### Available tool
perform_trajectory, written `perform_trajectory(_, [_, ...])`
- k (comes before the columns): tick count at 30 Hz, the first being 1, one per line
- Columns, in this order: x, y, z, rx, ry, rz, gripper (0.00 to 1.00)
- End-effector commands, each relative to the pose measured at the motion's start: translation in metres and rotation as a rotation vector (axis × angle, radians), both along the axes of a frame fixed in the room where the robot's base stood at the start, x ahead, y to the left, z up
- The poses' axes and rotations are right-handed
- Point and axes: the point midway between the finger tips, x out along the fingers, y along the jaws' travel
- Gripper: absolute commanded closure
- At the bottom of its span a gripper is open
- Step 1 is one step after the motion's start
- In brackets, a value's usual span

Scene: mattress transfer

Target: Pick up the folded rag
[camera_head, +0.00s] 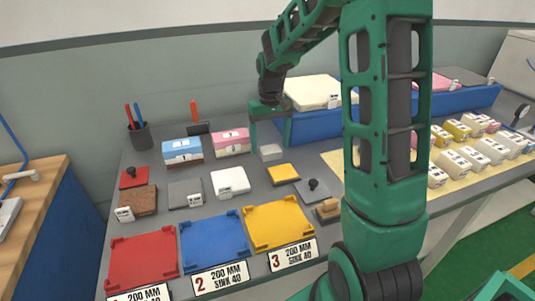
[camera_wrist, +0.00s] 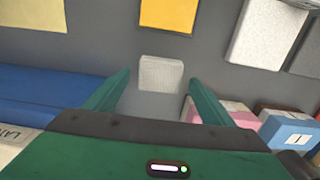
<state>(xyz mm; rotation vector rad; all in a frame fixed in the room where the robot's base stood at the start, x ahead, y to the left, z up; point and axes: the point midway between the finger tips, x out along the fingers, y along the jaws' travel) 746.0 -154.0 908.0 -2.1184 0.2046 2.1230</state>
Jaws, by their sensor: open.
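The folded rag (camera_head: 271,153) appears to be the small pale grey-white block on the grey table, just left of the blue tray. In the wrist view the rag (camera_wrist: 161,71) lies centred ahead of the fingers, its nearer part looking smooth and grey. My gripper (camera_head: 270,143) is over the rag, pointing down, with its green fingers apart. In the wrist view the fingers of my gripper (camera_wrist: 158,82) stand to either side of the rag in the picture, with nothing held. I cannot tell how much height is left between fingertips and rag.
A blue tray (camera_head: 315,127) stands close to the right of the gripper. Pink (camera_head: 231,142) and blue (camera_head: 182,151) boxes stand to the left. A yellow pad (camera_head: 283,173) and a white block (camera_head: 230,182) lie in front. Red, blue and yellow trays line the front edge.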

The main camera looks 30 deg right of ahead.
Motion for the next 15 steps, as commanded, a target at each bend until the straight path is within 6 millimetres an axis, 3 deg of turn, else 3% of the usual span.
perform_trajectory(5, [0.000, 0.000, -0.019, 0.000, 0.000, 0.000, 0.23])
perform_trajectory(13, [0.000, 0.000, -0.021, 0.000, -0.001, 0.000, 0.23])
perform_trajectory(15, [0.000, 0.000, -0.021, 0.000, -0.001, 0.000, 0.38])
